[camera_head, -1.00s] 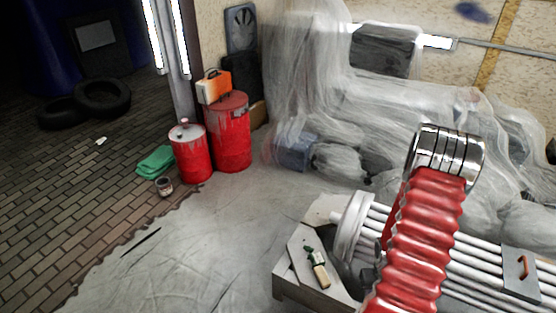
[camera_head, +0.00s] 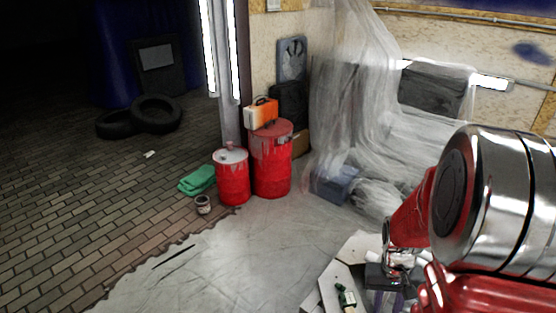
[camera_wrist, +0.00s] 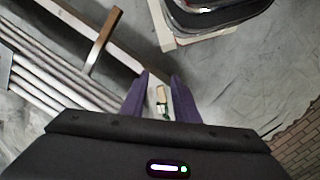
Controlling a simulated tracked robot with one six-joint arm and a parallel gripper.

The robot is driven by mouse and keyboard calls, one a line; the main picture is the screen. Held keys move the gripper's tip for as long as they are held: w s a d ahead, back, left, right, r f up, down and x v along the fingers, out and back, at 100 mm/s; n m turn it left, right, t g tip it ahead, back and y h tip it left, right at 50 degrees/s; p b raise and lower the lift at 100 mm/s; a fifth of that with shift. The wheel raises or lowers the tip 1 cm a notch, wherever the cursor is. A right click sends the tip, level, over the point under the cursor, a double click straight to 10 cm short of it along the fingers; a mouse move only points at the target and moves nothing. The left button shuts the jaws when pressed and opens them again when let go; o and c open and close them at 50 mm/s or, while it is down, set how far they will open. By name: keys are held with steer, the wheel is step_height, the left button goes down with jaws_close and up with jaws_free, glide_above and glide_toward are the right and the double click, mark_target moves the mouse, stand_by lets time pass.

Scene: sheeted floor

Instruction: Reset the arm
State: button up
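My arm, with red segments and a chrome joint, fills the right of the head view. My gripper (camera_head: 388,300) hangs at the lower right, with its purple fingers partly cut off by the frame. In the wrist view the two fingers of my gripper (camera_wrist: 160,76) are apart, with nothing held between them. A small green and beige item (camera_wrist: 162,99) shows through the gap. It also shows in the head view (camera_head: 346,298), lying on a pale panel to the left of the fingers.
Two red drums (camera_head: 270,160) (camera_head: 232,178) stand at centre, with an orange case (camera_head: 261,113) on the taller one. A green cloth (camera_head: 197,180) and a small can (camera_head: 203,205) lie nearby. Plastic-draped objects (camera_head: 400,120) stand behind. The sheeted floor (camera_head: 225,265) is mostly clear.

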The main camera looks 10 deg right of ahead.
steer(key=s+a+r+n+t, duration=0.1)
steer(key=a+r+n+t, duration=0.4)
steer(key=a+r, duration=1.6)
step_height(320, 180, up, 3)
steer(key=shift+a+f+t, duration=0.15)
steer(key=shift+a+t, duration=0.1)
steer(key=shift+t, duration=0.75)
steer(key=shift+s, duration=0.1)
